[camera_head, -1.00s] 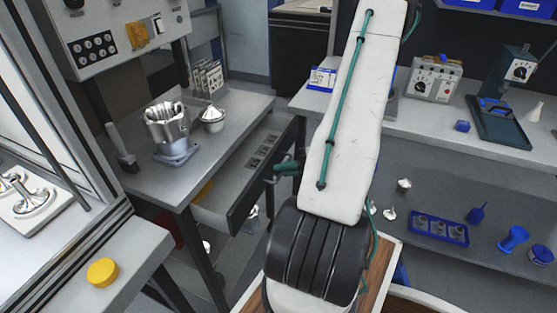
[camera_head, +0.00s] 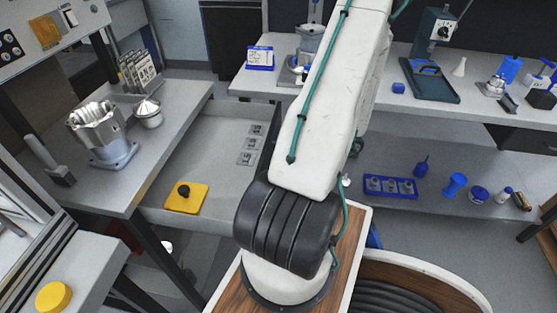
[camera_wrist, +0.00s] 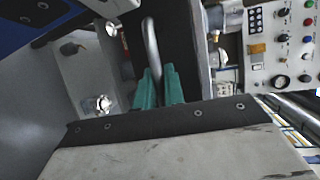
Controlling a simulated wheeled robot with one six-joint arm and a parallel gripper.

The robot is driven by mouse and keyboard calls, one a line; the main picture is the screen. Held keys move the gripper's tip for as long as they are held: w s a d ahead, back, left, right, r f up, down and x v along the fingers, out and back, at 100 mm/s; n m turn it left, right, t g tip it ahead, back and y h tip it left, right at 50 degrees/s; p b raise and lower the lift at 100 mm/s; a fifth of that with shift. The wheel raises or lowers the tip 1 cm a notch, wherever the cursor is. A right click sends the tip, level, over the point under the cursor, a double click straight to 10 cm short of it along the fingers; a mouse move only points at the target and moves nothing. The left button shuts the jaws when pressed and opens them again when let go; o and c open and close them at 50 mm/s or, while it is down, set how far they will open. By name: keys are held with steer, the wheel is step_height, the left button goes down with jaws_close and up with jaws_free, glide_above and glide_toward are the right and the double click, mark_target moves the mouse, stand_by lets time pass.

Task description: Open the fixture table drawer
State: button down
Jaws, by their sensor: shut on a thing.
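The fixture table (camera_head: 185,98) stands at the left in the head view. Its drawer (camera_head: 210,140) is pulled well out, with the light grey inside showing. In the wrist view the green fingers of my gripper (camera_wrist: 159,88) are shut on the grey bar handle (camera_wrist: 151,45) of the dark drawer front (camera_wrist: 175,30). In the head view my arm hides the gripper, the handle and most of the drawer front.
In the drawer lie a yellow plate (camera_head: 186,198) with a black knob and several small metal plates (camera_head: 247,143). A metal housing (camera_head: 104,140) and a lidded metal pot (camera_head: 148,114) stand on the table. A blue tray (camera_head: 390,187) lies on the right lower shelf.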

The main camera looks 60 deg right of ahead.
steer(key=c, duration=1.5)
jaws_free()
steer(key=v, duration=0.8)
